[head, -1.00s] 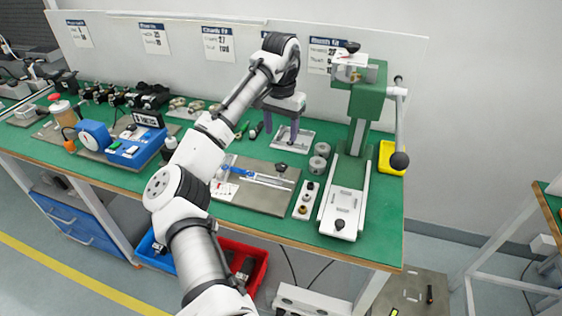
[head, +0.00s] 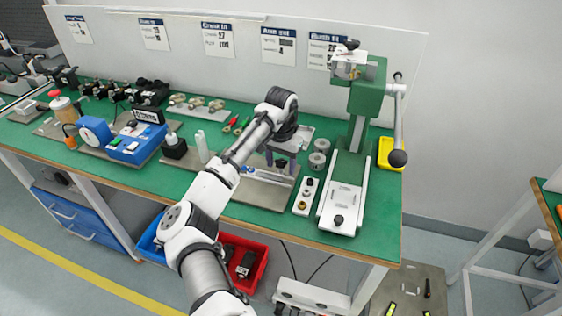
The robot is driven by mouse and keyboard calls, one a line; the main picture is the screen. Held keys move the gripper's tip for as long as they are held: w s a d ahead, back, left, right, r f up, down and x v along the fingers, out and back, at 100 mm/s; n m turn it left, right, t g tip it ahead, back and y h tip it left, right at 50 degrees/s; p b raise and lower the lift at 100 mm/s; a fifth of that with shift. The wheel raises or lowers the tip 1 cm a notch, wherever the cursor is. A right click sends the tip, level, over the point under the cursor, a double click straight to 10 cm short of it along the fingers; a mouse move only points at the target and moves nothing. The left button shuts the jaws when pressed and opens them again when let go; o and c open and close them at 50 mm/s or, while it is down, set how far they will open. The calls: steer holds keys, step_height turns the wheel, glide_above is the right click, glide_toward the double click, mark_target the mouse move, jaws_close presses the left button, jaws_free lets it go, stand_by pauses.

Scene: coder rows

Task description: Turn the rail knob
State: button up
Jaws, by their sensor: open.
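The rail knob (head: 281,163) is a small black knob at the right end of a silver rail (head: 270,178). The rail lies on a grey plate (head: 262,196) on the green bench, with a blue part at its left. My gripper (head: 280,165) points down over the knob, with its two purple fingers apart. In this view the knob shows between the fingers. I cannot tell whether either finger touches it. My forearm hides the left part of the plate and rail.
A strip with several round buttons (head: 306,195) and a green press (head: 350,160) with a ball-ended lever stand just right of the plate. Grey cylinders (head: 318,160) stand behind the strip. A blue meter box (head: 137,145) is at the left. Bare bench (head: 165,187) shows along the front.

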mark_target(281, 161)
steer(key=c, duration=1)
steer(key=shift+o, duration=0.2)
steer(key=shift+d+r+n+p, duration=0.1)
steer(key=shift+r+n+p, duration=0.05)
steer(key=shift+n+p, duration=0.7)
steer(key=shift+f+n+p, duration=0.2)
steer(key=shift+n+p, duration=0.25)
steer(key=shift+p, duration=0.1)
steer(key=o, duration=1)
steer(key=shift+c, duration=0.2)
steer(key=shift+r, duration=0.15)
step_height(281, 161, up, 14)
steer(key=shift+f, duration=0.2)
